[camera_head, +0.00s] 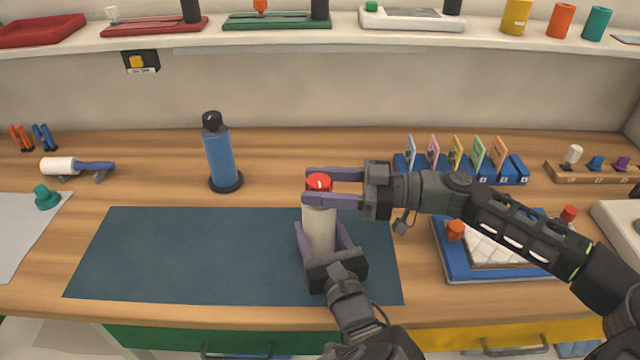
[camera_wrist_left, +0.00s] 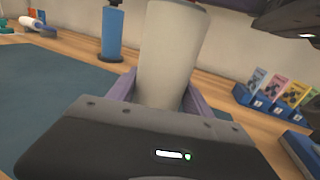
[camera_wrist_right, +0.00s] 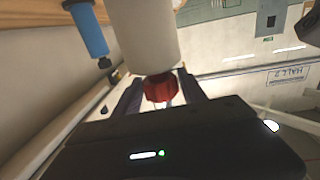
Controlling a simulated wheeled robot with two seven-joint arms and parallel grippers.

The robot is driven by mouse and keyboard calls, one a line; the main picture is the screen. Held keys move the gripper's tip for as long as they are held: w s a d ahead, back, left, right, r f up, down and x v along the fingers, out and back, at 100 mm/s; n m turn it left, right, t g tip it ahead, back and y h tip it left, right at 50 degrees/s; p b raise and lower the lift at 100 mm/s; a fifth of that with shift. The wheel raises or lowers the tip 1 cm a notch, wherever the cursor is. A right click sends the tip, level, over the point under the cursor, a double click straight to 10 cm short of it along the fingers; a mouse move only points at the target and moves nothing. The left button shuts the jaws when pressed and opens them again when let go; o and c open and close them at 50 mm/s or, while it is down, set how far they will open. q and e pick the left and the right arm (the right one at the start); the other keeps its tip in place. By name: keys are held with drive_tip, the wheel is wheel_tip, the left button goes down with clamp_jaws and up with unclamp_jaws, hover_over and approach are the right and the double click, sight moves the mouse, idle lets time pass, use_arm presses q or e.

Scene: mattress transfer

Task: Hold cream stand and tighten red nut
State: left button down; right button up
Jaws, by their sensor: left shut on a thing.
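The cream stand (camera_head: 319,228) stands upright near the right end of the dark mat. It also fills the middle of the left wrist view (camera_wrist_left: 168,55). My left gripper (camera_head: 322,238) is shut on it low down, one finger on each side. The red nut (camera_head: 319,182) is on top of the stand. My right gripper (camera_head: 321,188) comes in level from the right, its fingers on either side of the nut. The right wrist view shows the nut (camera_wrist_right: 160,88) between those fingers; whether they press on it is unclear.
The dark mat (camera_head: 180,255) is clear left of the stand. A blue bottle (camera_head: 220,160) stands behind it. A blue tray (camera_head: 455,262) with a white pad lies under my right arm. A blue card rack (camera_head: 515,168) stands behind that arm.

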clamp_jaws()
idle(0.3)
drive_tip(key=shift+m+t, duration=0.6)
drive_tip(key=shift+t, duration=0.3)
drive_tip(key=m+t+h, duration=0.2)
drive_tip(key=m+t, duration=0.1)
drive_tip(key=t, duration=0.1)
drive_tip(key=m+t+h, duration=0.2)
drive_tip(key=t, duration=0.2)
drive_tip(key=shift+s+a+m, duration=0.15)
drive_tip(key=shift+m, duration=0.25)
drive_tip(key=shift+m+t+h, duration=1.1)
drive_tip(key=shift+t+h, duration=0.2)
drive_tip(key=shift+o, duration=1.4)
unclamp_jaws()
